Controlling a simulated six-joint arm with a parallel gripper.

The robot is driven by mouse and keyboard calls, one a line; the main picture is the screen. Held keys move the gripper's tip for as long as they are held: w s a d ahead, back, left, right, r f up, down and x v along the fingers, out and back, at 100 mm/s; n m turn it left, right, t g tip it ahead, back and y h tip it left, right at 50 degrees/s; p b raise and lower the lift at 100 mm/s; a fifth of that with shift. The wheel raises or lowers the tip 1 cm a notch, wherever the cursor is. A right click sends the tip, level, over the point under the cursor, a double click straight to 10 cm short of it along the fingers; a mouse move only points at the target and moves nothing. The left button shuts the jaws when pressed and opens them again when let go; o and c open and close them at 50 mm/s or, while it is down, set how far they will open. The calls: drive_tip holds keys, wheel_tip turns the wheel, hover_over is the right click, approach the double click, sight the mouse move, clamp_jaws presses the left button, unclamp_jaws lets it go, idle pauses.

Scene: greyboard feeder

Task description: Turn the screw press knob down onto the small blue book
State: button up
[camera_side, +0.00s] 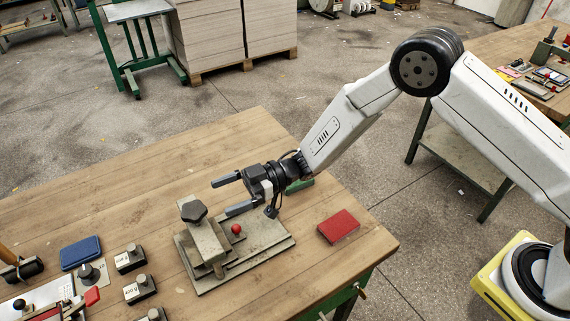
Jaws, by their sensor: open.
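The screw press (262,246) is a worn grey-green plate with an upright metal block, standing near the table's right part. Its black lobed knob (194,211) sits on top at the left. A small red ball (236,229) shows just right of the block. The small blue book (80,252) lies flat on the table to the left, apart from the press. My gripper (220,197) is open and empty, its two fingers pointing left, above the press and to the right of the black knob. I cannot tell its exact height or whether anything lies under the press block.
A red book (338,226) lies right of the press. Several small black blocks with knobs (139,289) stand at the lower left, near a red-handled tool (92,296). The wooden table (130,195) is clear behind the press.

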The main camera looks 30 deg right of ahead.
sight(191, 209)
drive_tip(key=shift+a+f, duration=0.1)
drive_tip(key=shift+a, duration=0.1)
drive_tip(key=shift+w+a, duration=0.15)
drive_tip(key=shift+a, duration=1.7)
drive_tip(key=shift+w+a, duration=0.1)
drive_tip(key=shift+a, duration=1.75)
drive_tip(key=c, duration=1.2)
